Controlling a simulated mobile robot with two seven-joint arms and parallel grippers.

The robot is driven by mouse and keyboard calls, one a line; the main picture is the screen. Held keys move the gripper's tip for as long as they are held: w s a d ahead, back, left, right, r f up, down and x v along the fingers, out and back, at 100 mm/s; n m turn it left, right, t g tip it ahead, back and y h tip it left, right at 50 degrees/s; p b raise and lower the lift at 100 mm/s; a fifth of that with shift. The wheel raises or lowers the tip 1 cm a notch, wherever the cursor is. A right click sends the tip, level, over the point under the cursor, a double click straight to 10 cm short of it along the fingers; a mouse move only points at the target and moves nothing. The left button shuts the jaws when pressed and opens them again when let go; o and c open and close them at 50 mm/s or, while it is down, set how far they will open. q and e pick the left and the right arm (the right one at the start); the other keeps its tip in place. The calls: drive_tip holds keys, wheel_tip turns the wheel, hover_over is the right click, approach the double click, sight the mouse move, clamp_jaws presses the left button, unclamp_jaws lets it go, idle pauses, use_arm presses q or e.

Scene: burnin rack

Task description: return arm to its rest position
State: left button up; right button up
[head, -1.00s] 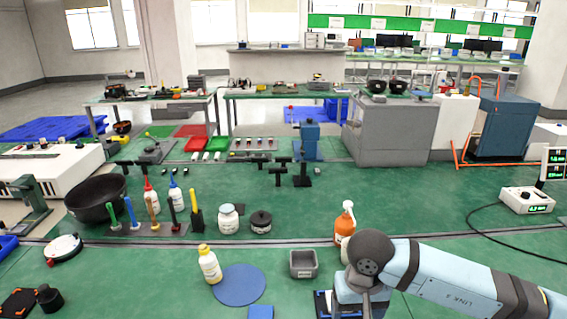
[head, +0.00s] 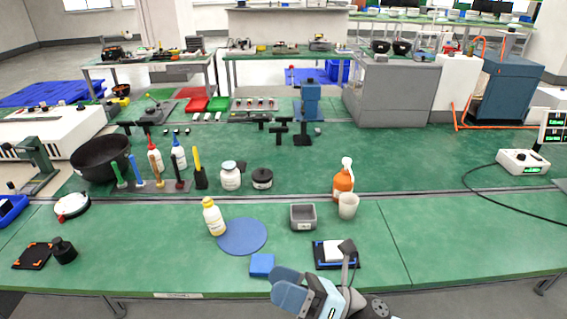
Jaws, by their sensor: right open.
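My right gripper (head: 342,282) is in the head view at the bottom, right of centre. It is open, with nothing seen between its fingers. It overlaps the front edge of the green workbench (head: 450,240). A dark part of it reaches up in front of a small black-and-blue tray with a white pad (head: 333,253); I cannot tell whether they touch. The blue block (head: 262,265) lies just to the left of it. Much of the right arm is out of the picture. My left gripper is not in view.
Behind the gripper stand a grey bin (head: 303,217), an orange bottle (head: 343,184) and a pale cup (head: 348,206). A yellow-and-white bottle (head: 213,218) stands by a round blue mat (head: 242,236). The bench front at right is clear. A black cable (head: 500,207) lies farther right.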

drive_tip(key=d+f+m+t+h, duration=0.5)
drive_tip(key=d+f+m+h, duration=0.4)
drive_tip(key=m, duration=0.8)
drive_tip(key=d+f+m+t+h, duration=0.65)
drive_tip(key=f+m, duration=0.35)
drive_tip(key=m, duration=0.7)
drive_tip(key=s+d+f+m+g+h, duration=0.3)
drive_tip(key=s+f+m+g, duration=0.2)
drive_tip(key=s+f+m, duration=0.3)
use_arm(q)
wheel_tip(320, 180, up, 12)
drive_tip(key=p, duration=1.3)
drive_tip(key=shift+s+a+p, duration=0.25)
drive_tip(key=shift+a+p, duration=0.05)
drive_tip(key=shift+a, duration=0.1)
use_arm(e)
wheel_tip(320, 180, up, 11)
drive_tip(key=s+d+n, duration=0.1)
drive_tip(key=shift+s+n, duration=0.2)
drive_tip(key=shift+n, duration=0.1)
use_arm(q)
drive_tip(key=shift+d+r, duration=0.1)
use_arm(e)
drive_tip(key=shift+d+r, duration=0.1)
